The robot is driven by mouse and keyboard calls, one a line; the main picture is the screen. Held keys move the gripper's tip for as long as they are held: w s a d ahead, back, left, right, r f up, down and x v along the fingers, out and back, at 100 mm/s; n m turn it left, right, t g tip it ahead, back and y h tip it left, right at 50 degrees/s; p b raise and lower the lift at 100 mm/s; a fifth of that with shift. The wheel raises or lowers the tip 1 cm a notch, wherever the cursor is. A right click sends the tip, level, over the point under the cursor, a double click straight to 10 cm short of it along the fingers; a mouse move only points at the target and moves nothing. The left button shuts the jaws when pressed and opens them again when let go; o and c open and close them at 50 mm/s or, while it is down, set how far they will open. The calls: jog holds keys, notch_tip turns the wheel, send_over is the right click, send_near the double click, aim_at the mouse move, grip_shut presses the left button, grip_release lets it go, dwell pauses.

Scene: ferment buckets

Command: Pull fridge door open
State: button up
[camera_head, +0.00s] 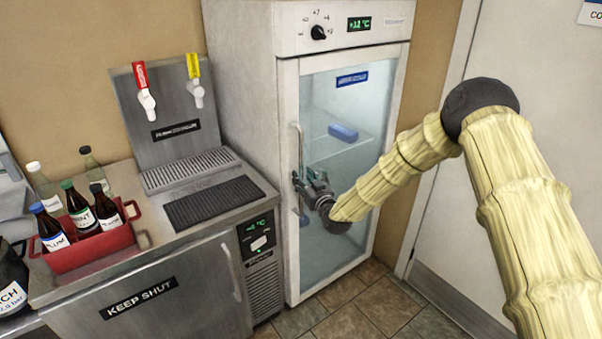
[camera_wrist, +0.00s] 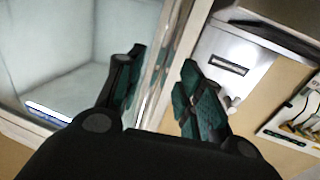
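The white fridge (camera_head: 236,75) stands in the middle of the head view, with a glass door (camera_head: 340,100) that appears closed. A pale vertical bar handle (camera_head: 297,140) runs along the door's left side. My gripper (camera_head: 303,180) is at the lower part of this handle. In the wrist view, the handle (camera_wrist: 165,65) passes between the two green-padded fingers of my gripper (camera_wrist: 163,97). The fingers are apart, with gaps showing beside the handle. The palm hides the handle's lower end in the wrist view.
A steel tap counter (camera_head: 170,285) with a KEEP SHUT front stands left of the fridge. A red crate (camera_head: 95,250) of bottles sits on it. A pale door (camera_head: 530,130) is on the right. Tiled floor (camera_head: 350,320) lies clear before the fridge.

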jog(key=shift+x, duration=1.1)
grip_shut()
